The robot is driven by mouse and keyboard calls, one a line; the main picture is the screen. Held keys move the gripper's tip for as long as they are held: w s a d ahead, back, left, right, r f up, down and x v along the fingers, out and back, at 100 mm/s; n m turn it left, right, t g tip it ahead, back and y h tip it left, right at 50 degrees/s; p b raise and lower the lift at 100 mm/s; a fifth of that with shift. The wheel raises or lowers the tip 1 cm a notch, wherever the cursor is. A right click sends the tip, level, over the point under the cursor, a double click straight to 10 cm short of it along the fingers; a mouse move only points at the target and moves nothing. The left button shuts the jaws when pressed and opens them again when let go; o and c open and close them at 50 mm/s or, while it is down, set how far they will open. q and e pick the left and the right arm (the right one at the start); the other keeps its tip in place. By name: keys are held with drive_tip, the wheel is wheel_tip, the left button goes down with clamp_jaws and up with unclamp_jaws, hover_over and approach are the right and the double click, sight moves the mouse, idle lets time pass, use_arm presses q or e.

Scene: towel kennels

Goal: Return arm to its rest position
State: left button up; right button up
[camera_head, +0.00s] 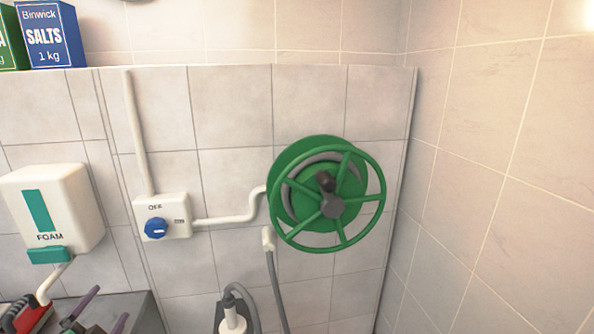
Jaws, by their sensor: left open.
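My left gripper (108,306) shows only in part at the bottom left edge. Two slim purple-grey fingers stand apart with nothing visible between them, so it is open. They are in front of a dark grey surface (142,309). The rest of this gripper and its arm are cut off by the frame. My right gripper is not in view.
A foam dispenser (55,205), a switch box (178,208) with a blue knob and a green hose reel (318,232) are on the tiled wall. A white nozzle (232,318) hangs below. A red object (32,318) is at bottom left. Boxes (50,33) stand on the ledge.

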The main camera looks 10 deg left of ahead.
use_arm(q)
drive_tip(key=s+d+f+n+g+h, duration=0.1)
drive_tip(key=s+d+f+n+g, duration=0.25)
drive_tip(key=d+f, duration=0.25)
drive_tip(key=s+d+f+n+g+h, duration=0.1)
drive_tip(key=s+d+f+n+g, duration=0.1)
drive_tip(key=d+f+g, duration=0.4)
drive_tip(key=s+d+f+g+h, duration=0.1)
drive_tip(key=s+d+f+h, duration=0.15)
drive_tip(key=d, duration=0.35)
drive_tip(key=s+d+f+g+h, duration=0.1)
drive_tip(key=s+d+h, duration=0.15)
drive_tip(key=d, duration=0.35)
wheel_tip(320, 180, down, 23)
drive_tip(key=s, duration=0.3)
drive_tip(key=s+a+f+g+b, duration=0.1)
drive_tip(key=s+a+f+g, duration=0.1)
drive_tip(key=s+f, duration=1.4)
drive_tip(key=shift+s+a+f+y+b, duration=0.4)
drive_tip(key=shift+s+a, duration=0.1)
drive_tip(key=shift+a, duration=0.2)
drive_tip(key=shift+m, duration=0.25)
